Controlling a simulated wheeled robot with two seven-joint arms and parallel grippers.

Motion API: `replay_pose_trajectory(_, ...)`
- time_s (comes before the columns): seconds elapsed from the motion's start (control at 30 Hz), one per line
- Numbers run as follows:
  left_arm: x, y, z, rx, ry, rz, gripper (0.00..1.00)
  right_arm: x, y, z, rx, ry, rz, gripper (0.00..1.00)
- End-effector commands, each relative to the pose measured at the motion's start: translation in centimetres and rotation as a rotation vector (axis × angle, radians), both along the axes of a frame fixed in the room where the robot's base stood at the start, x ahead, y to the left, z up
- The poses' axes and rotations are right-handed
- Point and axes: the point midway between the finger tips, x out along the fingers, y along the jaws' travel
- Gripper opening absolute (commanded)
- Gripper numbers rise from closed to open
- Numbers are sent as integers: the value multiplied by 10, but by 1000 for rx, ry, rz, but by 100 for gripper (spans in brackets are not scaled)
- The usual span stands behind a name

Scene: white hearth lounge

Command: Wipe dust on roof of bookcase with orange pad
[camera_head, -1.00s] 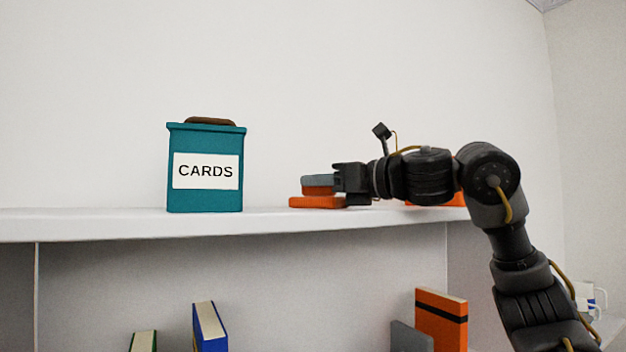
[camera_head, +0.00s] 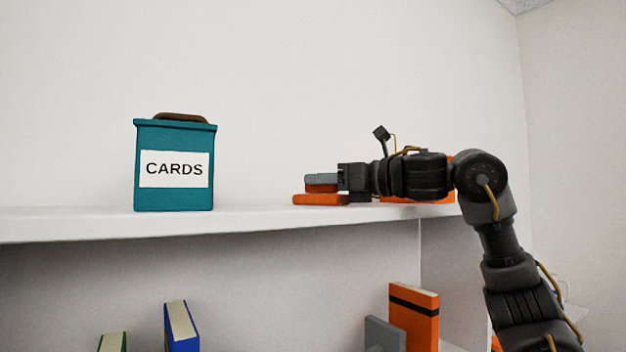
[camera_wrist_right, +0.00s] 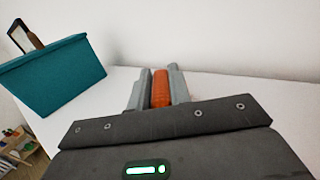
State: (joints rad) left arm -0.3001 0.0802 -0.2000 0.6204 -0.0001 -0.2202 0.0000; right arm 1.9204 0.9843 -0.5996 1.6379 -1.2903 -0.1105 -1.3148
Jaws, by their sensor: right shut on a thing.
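The orange pad (camera_head: 320,199) is on the white roof of the bookcase (camera_head: 255,219). My right gripper (camera_head: 322,180) is shut on the upper part of the pad, with its wide orange base below the fingers at roof level. In the right wrist view the pad's orange grip (camera_wrist_right: 160,89) shows between the two grey fingers. I cannot make out any dust on the roof in these views. My left gripper is not in view.
A teal box labelled CARDS (camera_head: 174,196) with a brown handle stands on the roof, left of the pad. An orange thing (camera_head: 420,198) lies behind my right arm. Books, including a blue one (camera_head: 182,328) and an orange one (camera_head: 414,318), stand on the shelf below.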

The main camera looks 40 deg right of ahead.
Motion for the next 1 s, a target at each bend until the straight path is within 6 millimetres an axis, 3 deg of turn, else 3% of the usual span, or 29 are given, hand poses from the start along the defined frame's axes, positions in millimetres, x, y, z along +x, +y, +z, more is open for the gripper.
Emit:
replay_pose_trajectory(0.27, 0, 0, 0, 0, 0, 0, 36, 1, -7, -2, -1, 5, -3, 2)
replay_pose_trajectory(0.6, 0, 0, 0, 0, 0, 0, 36, -1, -35, 1, 0, 3, -2, 2)
replay_pose_trajectory(1.0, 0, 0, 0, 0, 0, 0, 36, -2, -35, -2, -3, 3, 0, 2)
